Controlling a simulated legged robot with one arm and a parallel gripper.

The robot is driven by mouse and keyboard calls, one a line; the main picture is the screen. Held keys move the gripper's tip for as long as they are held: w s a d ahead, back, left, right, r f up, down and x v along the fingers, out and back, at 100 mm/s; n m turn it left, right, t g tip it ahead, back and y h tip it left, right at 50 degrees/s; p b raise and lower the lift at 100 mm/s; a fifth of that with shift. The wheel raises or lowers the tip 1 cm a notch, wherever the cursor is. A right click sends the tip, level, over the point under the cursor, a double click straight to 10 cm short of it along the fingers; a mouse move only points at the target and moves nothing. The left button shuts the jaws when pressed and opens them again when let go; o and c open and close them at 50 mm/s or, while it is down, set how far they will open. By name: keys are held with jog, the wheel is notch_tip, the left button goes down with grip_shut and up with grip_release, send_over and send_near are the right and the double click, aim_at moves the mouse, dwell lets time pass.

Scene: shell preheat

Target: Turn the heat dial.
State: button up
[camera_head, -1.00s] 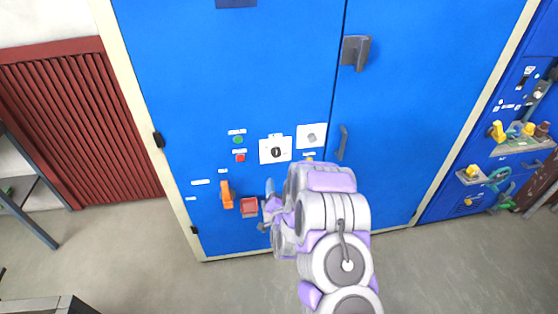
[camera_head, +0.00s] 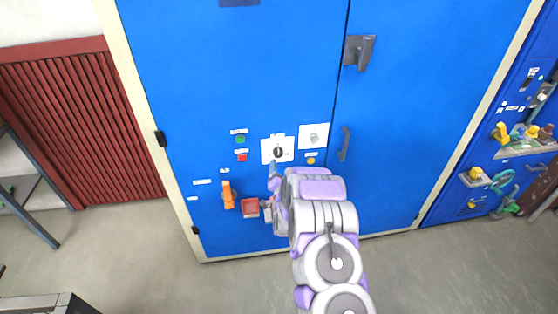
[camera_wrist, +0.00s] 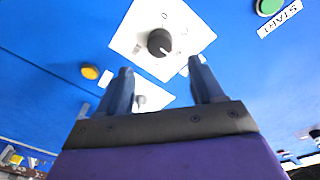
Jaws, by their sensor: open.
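A round black dial (camera_head: 278,151) sits on a white square plate on the blue cabinet front. In the wrist view the dial (camera_wrist: 160,42) shows just beyond the fingertips, roughly centred between them, with a "0" mark on its plate. My gripper (camera_wrist: 160,65) is open and empty, its two dark fingers apart. In the head view my gripper (camera_head: 273,180) is just below the dial plate, partly hidden by my own arm. A second white plate with a grey knob (camera_head: 314,138) is to the right of the dial. I cannot read which label names the heat dial.
A green button (camera_head: 240,139), a red button (camera_head: 242,157) and a yellow button (camera_head: 311,160) surround the dials. An orange handle (camera_head: 228,195) and a red box (camera_head: 250,208) are lower left. A door handle (camera_head: 344,143) juts out at the right.

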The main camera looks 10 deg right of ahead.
aim_at(279, 155)
jog(key=w, duration=0.4)
jog(key=w+b, duration=0.1)
jog(key=w, duration=0.1)
jog(key=shift+d+f, duration=0.1)
jog(key=shift+d, duration=0.15)
jog(key=shift+w, duration=0.4)
jog(key=shift+c, duration=0.3)
jog(key=c, duration=1)
